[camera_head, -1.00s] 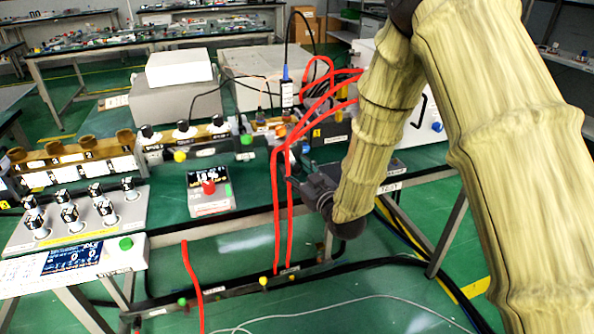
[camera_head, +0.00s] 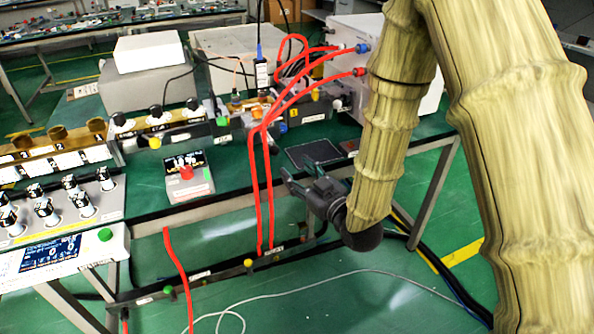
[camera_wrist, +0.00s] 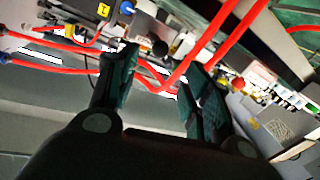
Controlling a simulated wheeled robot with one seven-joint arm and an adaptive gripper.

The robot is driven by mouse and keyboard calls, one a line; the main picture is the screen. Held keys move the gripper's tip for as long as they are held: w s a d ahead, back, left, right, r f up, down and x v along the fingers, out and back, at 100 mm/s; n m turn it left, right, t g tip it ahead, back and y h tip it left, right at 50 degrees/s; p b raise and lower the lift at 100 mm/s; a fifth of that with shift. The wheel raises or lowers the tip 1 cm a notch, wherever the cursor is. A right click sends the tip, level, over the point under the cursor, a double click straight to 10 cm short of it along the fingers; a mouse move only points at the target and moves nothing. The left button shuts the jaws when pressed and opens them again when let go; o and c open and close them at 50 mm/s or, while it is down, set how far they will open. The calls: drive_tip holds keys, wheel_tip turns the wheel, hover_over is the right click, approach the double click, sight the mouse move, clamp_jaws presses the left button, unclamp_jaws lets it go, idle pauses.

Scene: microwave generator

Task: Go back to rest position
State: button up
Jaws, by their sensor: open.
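My gripper (camera_head: 297,178) is at the front edge of the green bench, just right of the hanging red cables, in the head view. In the wrist view my gripper (camera_wrist: 158,90) shows two dark fingers spread apart with nothing held between them. Red cables (camera_wrist: 225,40) pass beyond the fingertips there. My sleeved arm fills the right side of the head view and hides part of the bench and the white box behind it.
Red cables (camera_head: 270,195) hang over the bench's front edge. A small meter with a red knob (camera_head: 187,173) stands left of them. A white box (camera_head: 352,45) with cable plugs stands behind. A dark flat panel (camera_head: 314,153) lies on the bench.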

idle(0.3)
drive_tip(key=s+d+f+m+g+h+p, duration=0.2)
drive_tip(key=s+d+f, duration=0.15)
drive_tip(key=f, duration=0.35)
drive_tip(key=s+d+f+m+g+h+p, duration=0.1)
drive_tip(key=s+d+f+g+h+p, duration=0.15)
drive_tip(key=s+f, duration=0.35)
drive_tip(key=s+d+f+m+g+h+p, duration=0.1)
drive_tip(key=s+d+f+m+g+p, duration=0.2)
drive_tip(key=f, duration=0.5)
drive_tip(key=s+d+f+g+h+p, duration=0.1)
drive_tip(key=s+d+f+g, duration=0.1)
drive_tip(key=s, duration=0.7)
drive_tip(key=s+d+f+m+g+h+p, duration=0.1)
drive_tip(key=s+d+f+g, duration=0.1)
drive_tip(key=s, duration=0.6)
drive_tip(key=s+d+f+m+g+h+p, duration=0.1)
drive_tip(key=s+d+f+g, duration=0.2)
drive_tip(key=s, duration=0.6)
drive_tip(key=shift+s+f+g+p, duration=0.35)
drive_tip(key=shift+f+g, duration=0.15)
drive_tip(key=shift+g, duration=0.15)
drive_tip(key=shift+w+d, duration=0.1)
drive_tip(key=shift+c, duration=0.5)
